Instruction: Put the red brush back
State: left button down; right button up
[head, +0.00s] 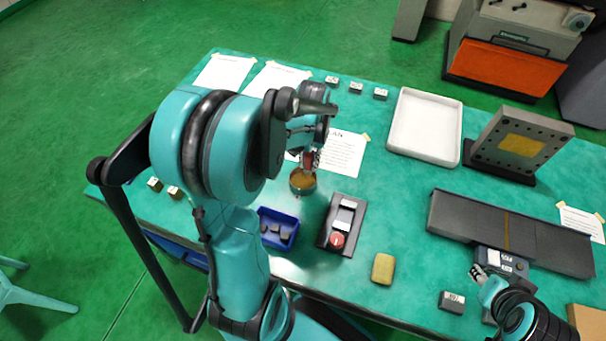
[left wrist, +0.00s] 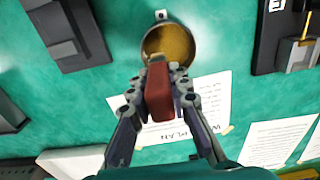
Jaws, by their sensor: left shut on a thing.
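My left gripper (head: 312,158) is shut on the red brush (head: 307,159). In the left wrist view the red handle (left wrist: 158,92) sits between the two fingers (left wrist: 160,88). A round cup (head: 302,192) with a brownish-yellow inside is right below it; the cup also shows in the left wrist view (left wrist: 170,45).
A blue bin (head: 278,228) with dark blocks and a dark holder (head: 341,225) with a red round knob stand near the cup. A yellow block (head: 383,268), a white tray (head: 425,125), an upright plate (head: 521,140) and a long dark rail (head: 510,235) are further right.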

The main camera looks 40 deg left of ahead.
pick_arm(q)
jog(key=shift+s+a+f+b, duration=0.3)
jog(key=shift+s+a+f, duration=0.3)
jog(key=shift+a+f, duration=0.15)
notch_tip(320, 180, down, 4)
jog(key=shift+r+b, duration=0.2)
jog(key=shift+b, duration=0.65)
jog(key=shift+d, duration=0.1)
jog(key=c, duration=1.4)
grip_release()
jog(key=shift+r, duration=0.1)
